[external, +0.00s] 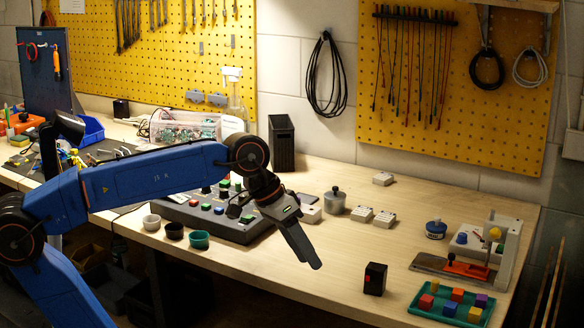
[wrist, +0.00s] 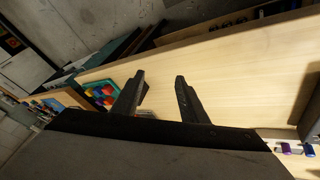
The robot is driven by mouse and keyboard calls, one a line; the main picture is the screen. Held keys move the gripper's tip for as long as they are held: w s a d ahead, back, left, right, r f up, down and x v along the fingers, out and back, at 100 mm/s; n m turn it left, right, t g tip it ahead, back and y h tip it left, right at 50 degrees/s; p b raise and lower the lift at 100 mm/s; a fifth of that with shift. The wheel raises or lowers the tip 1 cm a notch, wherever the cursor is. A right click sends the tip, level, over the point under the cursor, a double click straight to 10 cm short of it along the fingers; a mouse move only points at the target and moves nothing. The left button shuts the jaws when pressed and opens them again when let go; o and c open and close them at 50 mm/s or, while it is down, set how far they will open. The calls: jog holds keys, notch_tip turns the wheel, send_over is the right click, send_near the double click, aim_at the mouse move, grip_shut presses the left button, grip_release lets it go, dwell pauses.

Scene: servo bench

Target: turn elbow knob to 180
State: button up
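A grey control panel (external: 212,225) with dark knobs and several coloured buttons lies on the bench, behind and left of my gripper in the external view. My forearm and wrist cover part of it. I cannot tell which knob is the elbow knob, and no label or setting is readable. My gripper (external: 311,260) points down and to the right, above the bench front and to the right of the panel.
Three small cups (external: 199,239) stand at the panel's front left. A black box with a red mark (external: 375,279) stands near the front edge. A teal tray (external: 424,312) of coloured blocks is at the right.

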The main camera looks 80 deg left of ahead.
jog(key=w+a+r+n+g+y, duration=0.1)
jog(key=a+r+n, duration=0.15)
jog(key=a, duration=0.35)
jog(key=w+a+r+n, duration=0.2)
jog(key=a+r, duration=0.1)
jog(key=a, duration=0.3)
notch_tip(320, 180, up, 10)
jog(key=n+g, duration=0.4)
jog(key=n, duration=0.8)
send_over(224, 190)
jog(key=shift+y, duration=0.4)
notch_tip(224, 190, down, 17)
jog(key=shift+f, duration=0.15)
jog(key=shift+m, duration=0.25)
grip_shut()
